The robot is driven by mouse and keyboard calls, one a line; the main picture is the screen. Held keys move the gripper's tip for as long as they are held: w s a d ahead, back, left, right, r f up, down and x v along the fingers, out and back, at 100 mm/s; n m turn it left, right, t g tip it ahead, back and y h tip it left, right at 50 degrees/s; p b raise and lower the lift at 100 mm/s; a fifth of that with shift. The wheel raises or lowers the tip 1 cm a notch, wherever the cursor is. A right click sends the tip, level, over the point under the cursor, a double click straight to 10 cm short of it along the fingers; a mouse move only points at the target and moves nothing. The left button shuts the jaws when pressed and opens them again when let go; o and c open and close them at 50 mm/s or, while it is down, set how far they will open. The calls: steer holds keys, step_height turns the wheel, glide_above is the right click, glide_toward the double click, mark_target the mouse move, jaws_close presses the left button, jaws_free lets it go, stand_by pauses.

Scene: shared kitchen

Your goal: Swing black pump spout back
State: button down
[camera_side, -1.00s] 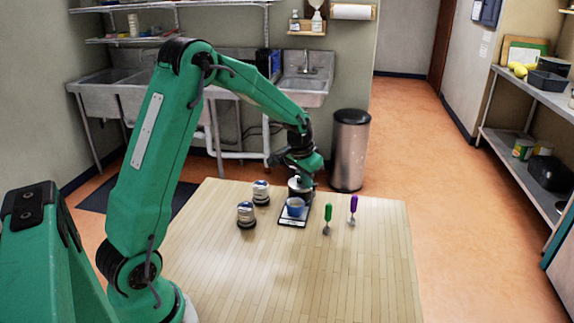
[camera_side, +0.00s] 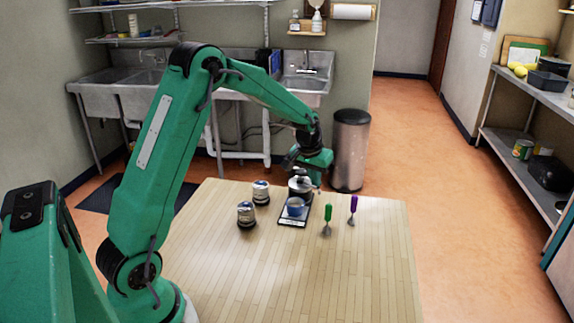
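A silver pot with a dark top (camera_side: 299,187) stands at the back of a small dark tray (camera_side: 291,222) on the wooden table. A blue cup (camera_side: 295,207) sits on the tray in front of it. No black pump spout can be clearly made out; the dark part at the pot's top is too small to tell. My gripper (camera_side: 317,184) is low, just behind and to the right of the pot. The fingers are small and dark, and I cannot tell whether they are open or touch the pot.
Two pale jars with dark bases, one at the back (camera_side: 261,193) and one in front (camera_side: 246,214), stand left of the tray. A green-handled tool (camera_side: 327,217) and a purple-handled tool (camera_side: 353,207) are to the right. The front of the wooden table (camera_side: 300,275) is clear.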

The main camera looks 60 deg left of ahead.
steer(key=shift+w+n, duration=0.5)
steer(key=shift+w, duration=0.4)
steer(key=s+d+r, duration=0.3)
steer(key=s+r, duration=0.2)
steer(key=r, duration=0.5)
steer(key=shift+s+d+r, duration=0.25)
steer(key=shift+d, duration=0.1)
steer(key=shift+d+r, duration=0.1)
